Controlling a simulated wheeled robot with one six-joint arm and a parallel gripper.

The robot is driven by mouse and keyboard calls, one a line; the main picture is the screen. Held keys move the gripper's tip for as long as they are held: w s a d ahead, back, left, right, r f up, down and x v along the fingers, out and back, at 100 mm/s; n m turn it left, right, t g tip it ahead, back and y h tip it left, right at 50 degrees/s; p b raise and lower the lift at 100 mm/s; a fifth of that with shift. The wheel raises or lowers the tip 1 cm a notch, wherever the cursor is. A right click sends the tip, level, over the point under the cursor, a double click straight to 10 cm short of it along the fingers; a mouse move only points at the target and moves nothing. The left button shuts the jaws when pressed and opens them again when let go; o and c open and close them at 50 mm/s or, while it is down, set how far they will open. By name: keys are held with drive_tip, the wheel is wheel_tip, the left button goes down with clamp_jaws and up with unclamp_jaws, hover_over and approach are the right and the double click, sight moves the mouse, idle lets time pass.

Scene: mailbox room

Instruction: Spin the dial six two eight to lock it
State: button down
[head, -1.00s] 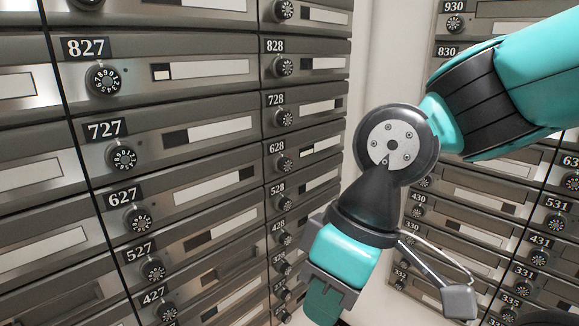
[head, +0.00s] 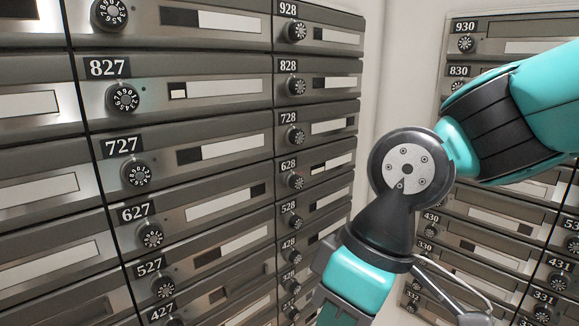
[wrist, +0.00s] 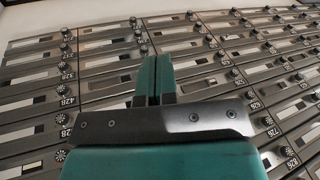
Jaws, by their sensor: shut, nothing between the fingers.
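The mailbox labelled 628 (head: 316,180) is in the middle column in the head view, below 728 and above 528. Its round black dial (head: 295,182) sits under the number plate, with pale marks too small to read. My gripper shows in the wrist view (wrist: 154,82) with its two teal fingers together and nothing between them. In the head view my wrist hangs right of the 628 row, and the fingertips are cut off by the bottom edge. The gripper is apart from the 628 dial. I cannot pick out box 628 for sure in the wrist view.
Rows of similar mailboxes with protruding dials fill the left wall, such as 727 (head: 138,173) and 728 (head: 295,136). Another mailbox bank (head: 500,246) stands on the right, behind my arm. A pale wall strip (head: 378,95) lies between the banks.

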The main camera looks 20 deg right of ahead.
idle(0.4)
drive_tip(key=c, duration=1.7)
unclamp_jaws()
drive_tip(key=o, duration=1)
drive_tip(key=w+f+b, duration=0.1)
drive_tip(key=w+b, duration=0.1)
drive_tip(key=w+f+t+y+b, duration=0.1)
drive_tip(key=w+b, duration=0.1)
drive_tip(key=w+f+t+y+b, duration=0.1)
drive_tip(key=w+f+b, duration=0.1)
drive_tip(key=shift+w, duration=0.3)
drive_tip(key=shift+o, duration=0.2)
drive_tip(key=m+t+b, duration=0.3)
drive_tip(key=t+b, duration=1.1)
drive_tip(key=t, duration=0.1)
approach(299, 183)
drive_tip(key=shift+y, duration=0.3)
drive_tip(key=p+x, duration=0.6)
drive_tip(key=x, duration=0.1)
drive_tip(key=shift+w+d, duration=0.1)
drive_tip(key=shift+w, duration=0.1)
drive_tip(key=shift+w+a+f, duration=0.1)
drive_tip(key=shift+w+a, duration=0.1)
drive_tip(key=shift+w, duration=0.4)
